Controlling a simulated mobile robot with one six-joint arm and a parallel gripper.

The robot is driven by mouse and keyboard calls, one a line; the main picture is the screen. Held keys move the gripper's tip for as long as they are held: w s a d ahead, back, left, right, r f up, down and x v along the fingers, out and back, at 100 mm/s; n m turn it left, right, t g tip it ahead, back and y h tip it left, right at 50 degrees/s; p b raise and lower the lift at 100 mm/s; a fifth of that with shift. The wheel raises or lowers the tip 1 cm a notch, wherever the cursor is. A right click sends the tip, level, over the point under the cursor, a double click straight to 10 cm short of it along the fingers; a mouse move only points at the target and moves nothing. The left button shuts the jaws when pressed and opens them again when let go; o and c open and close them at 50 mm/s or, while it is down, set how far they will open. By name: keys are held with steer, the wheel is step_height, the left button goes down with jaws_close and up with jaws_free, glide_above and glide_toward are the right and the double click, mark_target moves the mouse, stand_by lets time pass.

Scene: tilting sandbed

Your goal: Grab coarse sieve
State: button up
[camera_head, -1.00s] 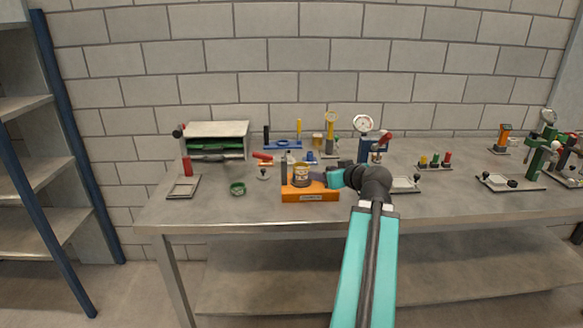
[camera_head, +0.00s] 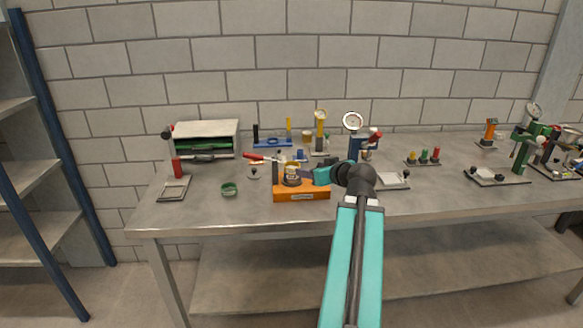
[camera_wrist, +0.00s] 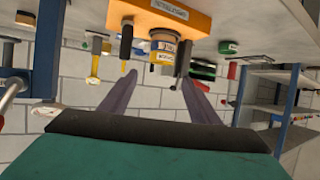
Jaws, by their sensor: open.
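An orange block stand (camera_head: 303,195) sits near the bench's front edge, and it also shows in the wrist view (camera_wrist: 185,15). A stack of round gold sieves with white labels (camera_wrist: 164,44) stands on it between dark posts; in the head view its top (camera_head: 292,166) shows above my gripper. I cannot read which label marks the coarse sieve. My gripper (camera_head: 297,180) is open at the stack's side. In the wrist view the stack lies ahead, between the lines of the two spread fingers (camera_wrist: 160,78). Contact cannot be told.
A green ring (camera_head: 229,189) and a framed stand with a red handle (camera_head: 173,188) lie to the left. A metal box (camera_head: 206,138) stands behind them. A dial gauge (camera_head: 353,122) and a blue stand are close behind my arm.

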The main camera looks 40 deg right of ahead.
steer(key=shift+p+x, duration=1)
steer(key=shift+p, duration=1.5)
steer(key=p, duration=0.1)
glide_toward(289, 166)
steer(key=shift+d+r, duration=0.1)
steer(key=shift+d, duration=0.05)
steer(key=shift+p+x, duration=1.2)
steer(key=shift+x, duration=0.05)
steer(key=shift+p+x, duration=0.5)
steer(key=shift+x, duration=0.85)
steer(key=c, duration=0.8)
